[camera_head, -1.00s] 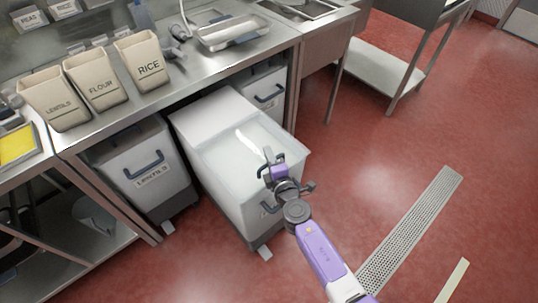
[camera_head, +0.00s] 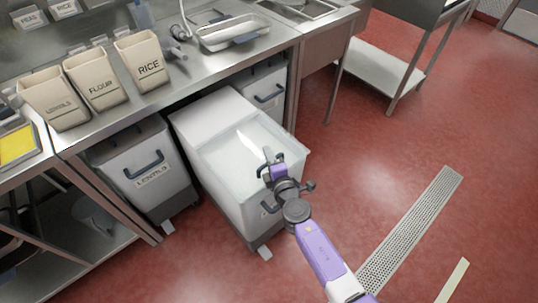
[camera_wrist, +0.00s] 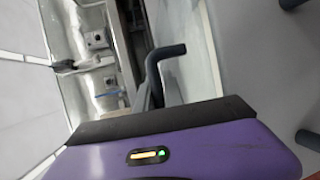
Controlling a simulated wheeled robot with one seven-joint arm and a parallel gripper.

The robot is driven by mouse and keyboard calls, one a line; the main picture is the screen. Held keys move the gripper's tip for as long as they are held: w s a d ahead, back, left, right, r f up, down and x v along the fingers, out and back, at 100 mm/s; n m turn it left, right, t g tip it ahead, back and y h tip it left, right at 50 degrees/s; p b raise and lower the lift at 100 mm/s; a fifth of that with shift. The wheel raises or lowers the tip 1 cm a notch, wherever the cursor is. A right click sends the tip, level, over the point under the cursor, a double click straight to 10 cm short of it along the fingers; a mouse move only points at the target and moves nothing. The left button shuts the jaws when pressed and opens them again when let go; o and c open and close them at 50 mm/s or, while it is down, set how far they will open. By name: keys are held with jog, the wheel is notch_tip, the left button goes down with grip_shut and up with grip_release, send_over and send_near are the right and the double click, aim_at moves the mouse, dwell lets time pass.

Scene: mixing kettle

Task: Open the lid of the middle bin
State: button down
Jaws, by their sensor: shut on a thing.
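The middle bin (camera_head: 240,212) is white and stands pulled out from under the counter, between two other bins. Its clear front lid (camera_head: 225,155) looks lowered over the pale contents. My gripper (camera_head: 272,165) is at the front right part of the lid. It is shut on a dark handle (camera_wrist: 160,65), which shows as a bent bar beyond the purple gripper body in the wrist view. The gripper hides most of the grip. A white pointed shape (camera_head: 248,144) shows at the lid, just behind the fingers; I cannot tell what it is.
The left bin (camera_head: 130,185), labelled lentils, and the right bin (camera_head: 268,75) stand under the steel counter (camera_head: 190,82). Tubs of lentils, flour and rice (camera_head: 140,60) stand on top. The red floor (camera_head: 380,160) to the right is open.

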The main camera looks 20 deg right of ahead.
aim_at(239, 133)
jog(key=w+a+b, duration=0.1)
jog(key=w+b, duration=0.1)
jog(key=w, duration=0.3)
jog(key=w+a+b, duration=0.2)
jog(key=w+b, duration=0.1)
jog(key=w, duration=0.2)
jog(key=w+a+b, duration=0.2)
jog(key=w+b, duration=0.1)
jog(key=w, duration=0.2)
jog(key=shift+w+a+f, duration=0.1)
jog(key=shift+w+f, duration=0.15)
jog(key=shift+w, duration=0.1)
jog(key=shift+w+a+r+b, duration=0.15)
jog(key=shift+w+a+b, duration=0.15)
jog(key=shift+w+b, duration=0.35)
jog(key=shift+w, duration=0.1)
jog(key=c, duration=1.7)
grip_release()
jog(key=shift+r, duration=0.1)
jog(key=p+v, duration=0.4)
jog(key=v, duration=0.3)
jog(key=shift+s+p, duration=0.3)
jog(key=shift+s, duration=0.05)
